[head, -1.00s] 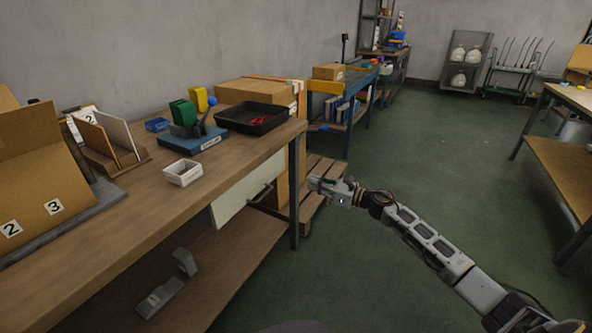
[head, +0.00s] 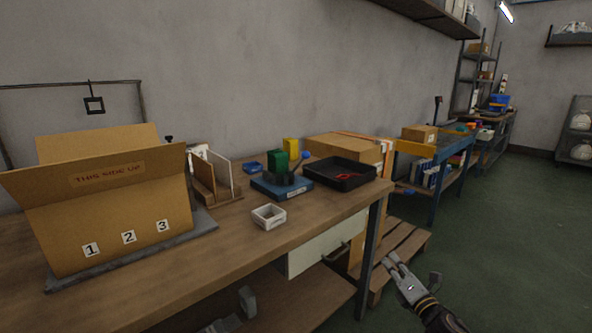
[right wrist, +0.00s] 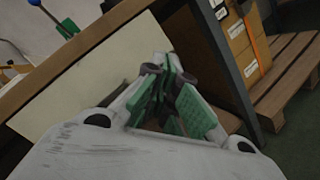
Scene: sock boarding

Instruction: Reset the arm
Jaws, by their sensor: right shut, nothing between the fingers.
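My right gripper (head: 397,268) is at the lower right of the head view, in front of the bench's right end and below its top. It is shut and empty. In the right wrist view its green-padded fingers (right wrist: 168,95) are together, with the bench's pale panel (right wrist: 90,75) behind them. My left gripper is not in view.
A pallet (head: 405,245) lies beyond. The green floor at right is clear.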

